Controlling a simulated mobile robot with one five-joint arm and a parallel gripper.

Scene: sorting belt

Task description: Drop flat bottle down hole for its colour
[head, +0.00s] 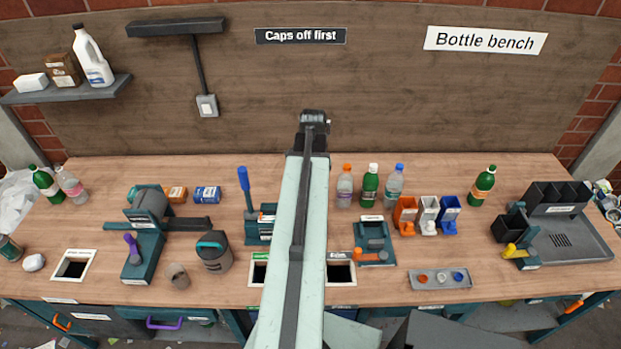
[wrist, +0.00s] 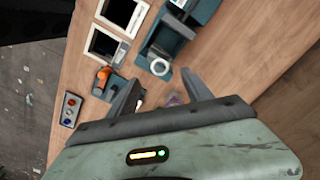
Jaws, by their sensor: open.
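My gripper (wrist: 160,86) is open, its two dark fingers spread above the bench. A small pinkish translucent thing (wrist: 174,100) shows between the finger bases, partly hidden by my gripper; I cannot tell if it is the flat bottle. A teal press (wrist: 165,42) with a pale round part lies beyond the fingers; its blue lever (head: 244,188) shows in the head view. Two white-framed holes lie in front of the press: a green-labelled one (head: 260,271) and a white-labelled one (head: 341,272). My arm covers the bench between them. A third hole (head: 74,267) is at the left.
Upright bottles (head: 370,185) stand behind a teal device with an orange handle (head: 374,243). Orange, white and blue holders (head: 428,215) and a cap tray (head: 440,276) are to its right. A grey canister (head: 213,252) stands left of the press.

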